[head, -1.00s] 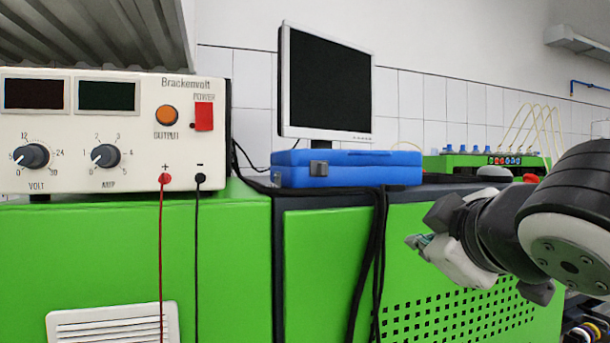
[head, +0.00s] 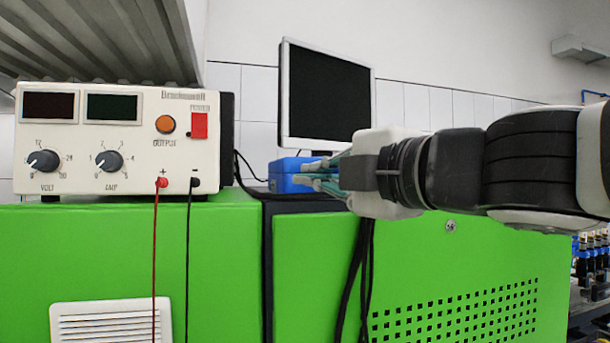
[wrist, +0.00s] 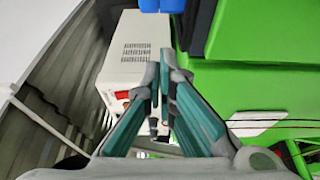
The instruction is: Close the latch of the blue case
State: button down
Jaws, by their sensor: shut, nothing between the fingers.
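The blue case (head: 284,176) lies on the dark top of the green bench, below the monitor. Only its left part shows in the head view; my gripper and arm cover the rest. Its dark latch is hidden behind my fingers. My gripper (head: 308,177) reaches in from the right in front of the case, its teal fingers pointing left. I cannot tell whether they touch it. In the wrist view my gripper (wrist: 165,72) has its fingertips together with nothing between them, and a bit of the blue case (wrist: 160,5) shows at the top edge.
A white power supply (head: 120,138) stands left of the case, with a red and a black cable hanging down. The monitor (head: 325,95) stands behind the case. Black cables (head: 357,275) hang down the green bench front (head: 310,270).

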jog(key=b+x, duration=0.2)
jog(key=x, duration=0.8)
jog(key=shift+w+f, duration=0.15)
jog(key=shift+w, duration=0.1)
jog(key=d, duration=0.2)
jog(key=shift+w+d+r, duration=0.1)
jog(key=shift+d+r, duration=0.1)
jog(key=shift+d, duration=0.2)
jog(key=shift+w+d+f, duration=0.1)
jog(key=shift+w+d, duration=0.1)
jog(key=shift+d, duration=0.3)
jog(key=shift+d+p, duration=0.1)
jog(key=shift+p, duration=0.25)
jog(key=shift+w+d+p, duration=0.15)
jog(key=shift+d+p, duration=0.1)
jog(key=shift+d, duration=0.3)
jog(key=shift+w+d+p, duration=0.15)
jog(key=shift+d+p, duration=0.05)
jog(key=shift+d, duration=0.35)
jog(key=shift+a, duration=0.15)
